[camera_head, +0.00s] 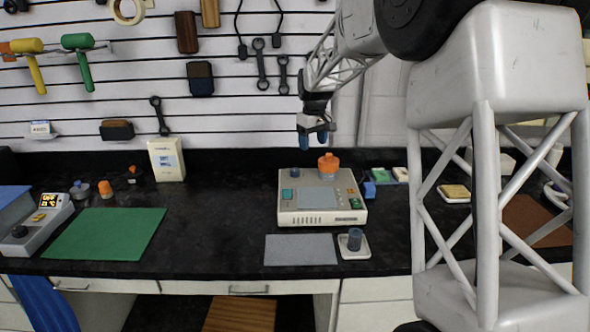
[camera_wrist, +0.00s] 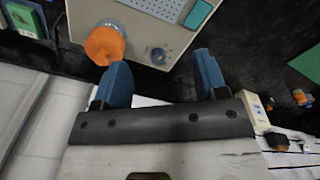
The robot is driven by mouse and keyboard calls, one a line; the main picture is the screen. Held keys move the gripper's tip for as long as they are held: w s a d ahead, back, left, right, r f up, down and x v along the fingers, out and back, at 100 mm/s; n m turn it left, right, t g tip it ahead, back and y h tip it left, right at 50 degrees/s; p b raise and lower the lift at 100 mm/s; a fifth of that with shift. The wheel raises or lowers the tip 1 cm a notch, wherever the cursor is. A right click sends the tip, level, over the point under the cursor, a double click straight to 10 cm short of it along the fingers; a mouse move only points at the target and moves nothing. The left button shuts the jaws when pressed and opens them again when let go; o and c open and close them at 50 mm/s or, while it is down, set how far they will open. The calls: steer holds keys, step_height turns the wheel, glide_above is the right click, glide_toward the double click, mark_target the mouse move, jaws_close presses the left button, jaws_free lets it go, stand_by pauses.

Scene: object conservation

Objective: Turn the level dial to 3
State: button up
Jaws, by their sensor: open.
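A beige control box (camera_head: 312,180) stands on the dark counter, with an orange knob (camera_head: 328,162) and a small blue-grey knob (camera_head: 295,172) along its back edge. In the wrist view the box (camera_wrist: 140,22) shows the orange knob (camera_wrist: 104,45) and the small knob (camera_wrist: 158,56) near its edge. I cannot read any label that tells which is the level dial. My gripper (camera_head: 313,138) is above the back of the box, apart from it. Its blue fingers (camera_wrist: 163,82) are open and empty, with the small knob appearing between them in the wrist view.
A grey device with a display (camera_head: 40,222) and a green mat (camera_head: 105,233) are at left. A tool-hung slatted wall (camera_head: 220,110) rises behind.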

steer(key=n, duration=0.2)
glide_above(295, 169)
steer(key=shift+g, duration=0.3)
step_height(295, 169, down, 10)
steer(key=shift+s+r, duration=0.1)
steer(key=shift+f, duration=3.9)
steer(key=c, duration=0.9)
